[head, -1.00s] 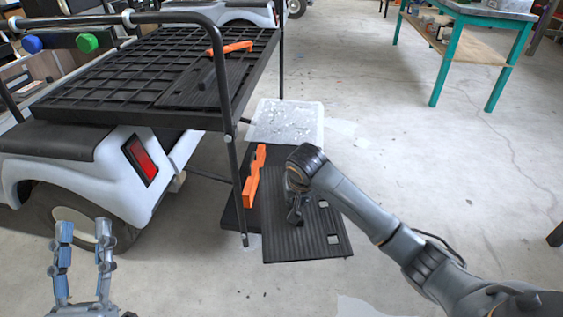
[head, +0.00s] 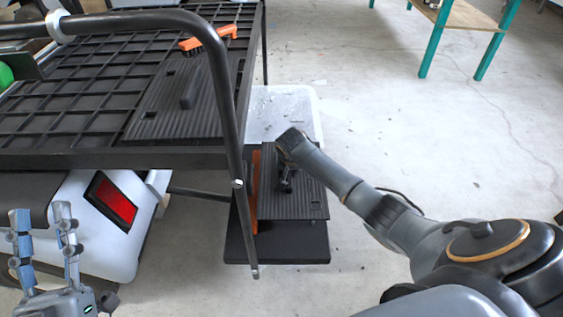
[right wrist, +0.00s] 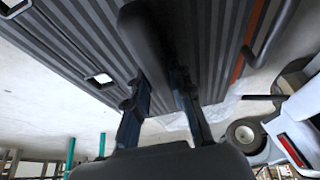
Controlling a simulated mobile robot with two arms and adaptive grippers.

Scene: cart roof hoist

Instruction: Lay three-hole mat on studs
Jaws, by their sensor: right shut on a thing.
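A black ribbed mat (head: 308,205) is in my right gripper (head: 286,182), which is shut on its upright handle. In the right wrist view the fingers (right wrist: 163,105) close around the handle, and the mat's ribbed underside or face (right wrist: 75,45) shows two square holes, one at the picture's corner. A third hole is not visible. In the head view the mat appears over a black platform (head: 275,250) behind the cart; I cannot tell whether they touch. No studs are visible. My left gripper (head: 41,212) is open and empty at the lower left.
Another ribbed mat (head: 205,110) with a handle lies on the cart's grid roof (head: 60,110), with an orange brush (head: 207,38) on it. A bent black rail post (head: 237,170) stands near my right gripper. An orange piece (head: 255,190) and pale tray (head: 285,112) are close by.

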